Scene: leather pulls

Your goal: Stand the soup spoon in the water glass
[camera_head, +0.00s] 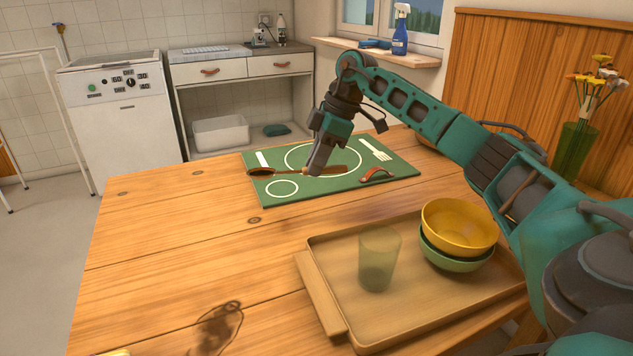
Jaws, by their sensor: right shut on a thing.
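The soup spoon (277,172) is brown and lies nearly level, low over or on the green place mat (262,190); I cannot tell whether it touches. My right gripper (314,172) points down at the mat and is shut on the spoon. The fingers hide part of the spoon. The water glass (379,262) is a greenish see-through tumbler. It stands upright on the wooden tray (323,290), nearer to me than the mat and to the right of the gripper. My left gripper is not in view.
A yellow bowl (459,226) sits in a green bowl (455,263) on the tray, right of the glass. A reddish-brown curved strap (377,175) lies on the mat. A flower vase (573,150) stands at the right. The table's left part is mostly clear.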

